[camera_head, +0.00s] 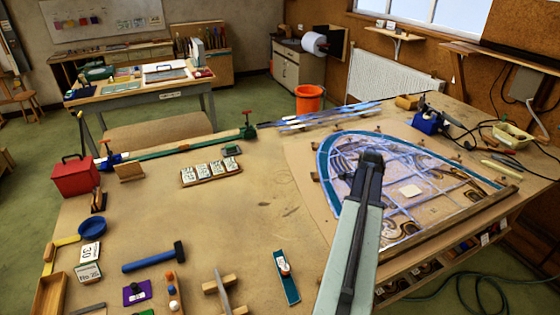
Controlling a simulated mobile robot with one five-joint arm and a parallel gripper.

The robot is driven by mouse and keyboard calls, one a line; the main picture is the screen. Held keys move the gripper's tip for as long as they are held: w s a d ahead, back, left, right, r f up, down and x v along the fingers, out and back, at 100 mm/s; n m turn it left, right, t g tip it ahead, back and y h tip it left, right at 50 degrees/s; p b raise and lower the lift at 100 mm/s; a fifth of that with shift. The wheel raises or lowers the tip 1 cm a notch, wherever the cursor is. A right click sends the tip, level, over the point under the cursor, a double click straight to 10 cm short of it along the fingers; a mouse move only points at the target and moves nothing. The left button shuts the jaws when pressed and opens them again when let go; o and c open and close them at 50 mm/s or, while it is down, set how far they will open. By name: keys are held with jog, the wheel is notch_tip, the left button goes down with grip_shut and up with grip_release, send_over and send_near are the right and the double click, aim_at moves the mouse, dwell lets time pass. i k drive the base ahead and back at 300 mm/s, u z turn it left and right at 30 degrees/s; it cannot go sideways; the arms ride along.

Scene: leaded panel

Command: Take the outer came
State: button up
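My arm reaches forward from the bottom of the head view, and my gripper (371,160) is over the leaded panel (410,190). The gripper is seen from behind, so its fingers and any gap between them are hidden. The panel has a curved blue border, thin grey lines and some brown patterned pieces; my arm covers part of it. Long thin blue-grey strips (325,117), which look like lengths of came, lie at the table's back edge, apart from my gripper. I cannot tell which one is the outer came.
The wooden worktable (250,210) is clear in its middle. A green bar with clamps (180,149) runs along its back left edge. A blue tool (429,122) and cables lie back right.

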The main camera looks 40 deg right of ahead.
aim_at(225, 302)
jog(key=k, duration=1)
